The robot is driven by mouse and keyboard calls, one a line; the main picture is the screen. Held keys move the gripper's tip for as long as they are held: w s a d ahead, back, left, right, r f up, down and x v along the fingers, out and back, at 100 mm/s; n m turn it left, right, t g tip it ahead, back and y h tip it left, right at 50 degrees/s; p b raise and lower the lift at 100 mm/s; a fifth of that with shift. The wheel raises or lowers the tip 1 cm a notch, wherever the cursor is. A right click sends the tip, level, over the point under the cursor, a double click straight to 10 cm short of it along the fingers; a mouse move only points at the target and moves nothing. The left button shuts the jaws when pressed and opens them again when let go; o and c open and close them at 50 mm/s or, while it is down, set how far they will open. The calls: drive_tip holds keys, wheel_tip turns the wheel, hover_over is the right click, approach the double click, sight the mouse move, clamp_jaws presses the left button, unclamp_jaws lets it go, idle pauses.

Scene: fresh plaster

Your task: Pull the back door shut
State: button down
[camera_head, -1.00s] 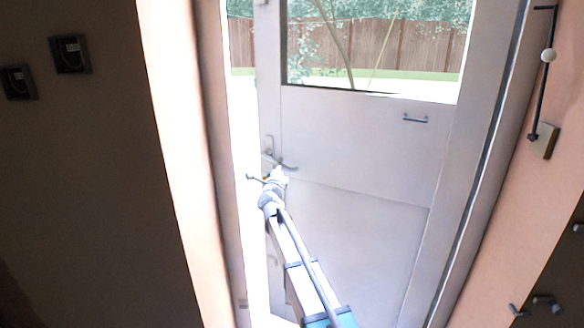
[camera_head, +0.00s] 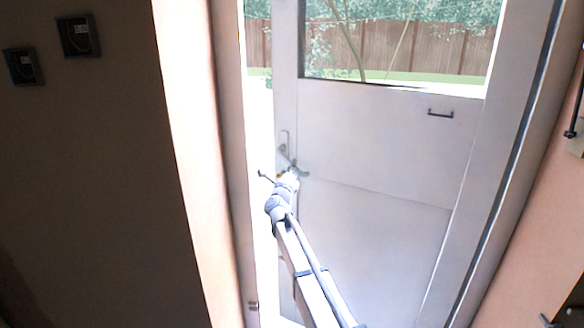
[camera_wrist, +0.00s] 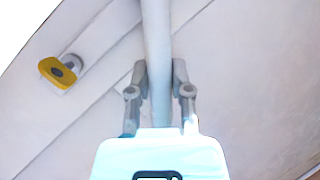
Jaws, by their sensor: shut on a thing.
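The back door (camera_head: 380,150) is a pale panel with a window in its upper part. It stands ajar, with a bright gap along its left edge. My gripper (camera_head: 291,177) is at that left edge, at the door handle (camera_head: 303,173). In the wrist view, the two fingers of my gripper (camera_wrist: 160,75) close from both sides on the handle's pale bar (camera_wrist: 156,30). A yellow lock piece (camera_wrist: 60,71) sits on the door to the left of the bar. My gripper hides part of the handle in the head view.
The pale door frame (camera_head: 200,150) and a dark wall (camera_head: 90,190) with two small boxes (camera_head: 78,36) are on the left. A small dark pull (camera_head: 440,113) is on the door's right half. A fence (camera_head: 400,45) and greenery show outside.

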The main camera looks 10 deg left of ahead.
drive_tip(key=shift+s, duration=0.1)
drive_tip(key=c, duration=0.9)
unclamp_jaws()
drive_tip(key=o, duration=0.4)
drive_tip(key=shift+c, duration=0.2)
drive_tip(key=shift+a, duration=0.1)
drive_tip(key=shift+s, duration=0.1)
drive_tip(key=d+b+v, duration=0.1)
drive_tip(key=b+v, duration=0.4)
drive_tip(key=v, duration=1)
drive_tip(key=shift+s, duration=0.5)
